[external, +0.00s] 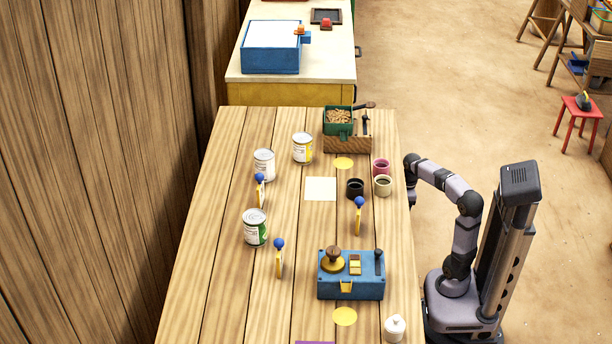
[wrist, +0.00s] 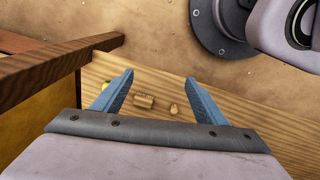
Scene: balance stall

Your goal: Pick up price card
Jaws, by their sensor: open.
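No card can be made out in the wrist view.
Cans (external: 255,228), dark and light cups (external: 382,185), a blue box (external: 351,284) with knobs and a white lidded pot (external: 394,328) stand on the table. A cream square (external: 320,189) lies flat mid-table.

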